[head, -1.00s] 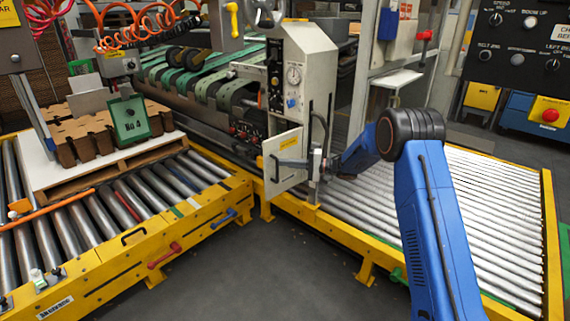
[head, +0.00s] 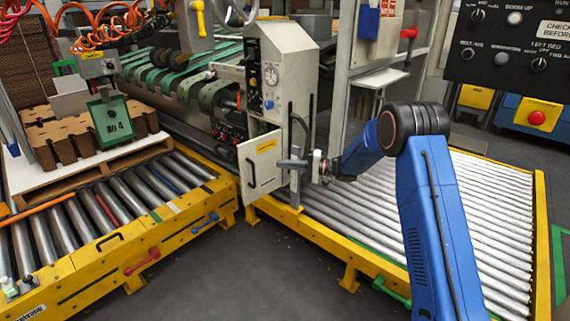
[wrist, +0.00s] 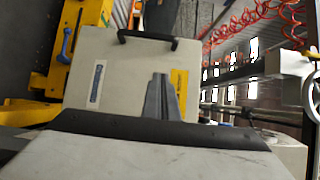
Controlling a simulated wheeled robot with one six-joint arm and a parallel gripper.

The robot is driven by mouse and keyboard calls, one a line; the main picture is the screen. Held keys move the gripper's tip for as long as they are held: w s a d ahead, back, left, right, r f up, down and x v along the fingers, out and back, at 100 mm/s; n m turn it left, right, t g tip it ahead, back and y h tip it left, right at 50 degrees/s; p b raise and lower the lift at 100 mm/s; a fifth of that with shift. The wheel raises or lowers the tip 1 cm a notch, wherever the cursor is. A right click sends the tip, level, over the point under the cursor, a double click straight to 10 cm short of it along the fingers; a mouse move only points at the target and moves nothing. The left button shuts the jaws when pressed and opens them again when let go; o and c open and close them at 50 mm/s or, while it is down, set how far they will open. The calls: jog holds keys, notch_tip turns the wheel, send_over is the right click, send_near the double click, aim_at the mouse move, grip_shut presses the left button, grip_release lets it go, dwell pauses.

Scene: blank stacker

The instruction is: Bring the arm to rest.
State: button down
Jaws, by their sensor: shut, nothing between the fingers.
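My blue arm (head: 432,220) reaches from the lower right toward the stacker's grey housing. My gripper (head: 283,163) is in front of the right edge of a light grey door panel (head: 262,172) with a dark handle. In the wrist view my gripper (wrist: 160,82) shows as grey fingers pressed together with nothing between them. Behind them the panel (wrist: 118,82) fills the middle, with its black handle at the top and yellow and blue labels. I cannot tell whether the fingers touch the panel.
A roller conveyor (head: 450,215) with yellow rails lies beneath and beside the arm. Another conveyor (head: 110,232) at left carries a pallet with brown blanks (head: 70,138) and a green "No 4" sign (head: 112,122). A control panel (head: 510,45) is at upper right. The grey floor between is clear.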

jog(key=w+d+r+t+h, duration=0.2)
jog(key=d+r+t+h, duration=0.65)
jog(key=d+r, duration=0.7)
jog(key=s+d+r+m+t+h, duration=0.1)
jog(key=s+d+r+t+h, duration=0.2)
jog(key=s+d, duration=0.35)
jog(key=s+d+r+m+t+h, duration=0.1)
jog(key=s+d+r+h, duration=0.35)
jog(key=s+d, duration=0.2)
jog(key=s+d+f+g+h, duration=0.15)
jog(key=s+d, duration=0.35)
jog(key=s, duration=0.6)
jog(key=s+d+f+g+h, duration=0.1)
jog(key=s+d+g+h, duration=0.3)
jog(key=s, duration=0.7)
jog(key=s+f+n+g+y, duration=0.1)
jog(key=s+f, duration=0.2)
jog(key=s, duration=0.5)
jog(key=s+f+n+g+y, duration=0.1)
jog(key=s+f, duration=0.2)
jog(key=s, duration=0.6)
jog(key=s+a+f+n+g+y, duration=0.1)
jog(key=s+f+g, duration=0.1)
jog(key=s, duration=0.6)
jog(key=shift+s+f, duration=0.15)
jog(key=shift+f, duration=0.65)
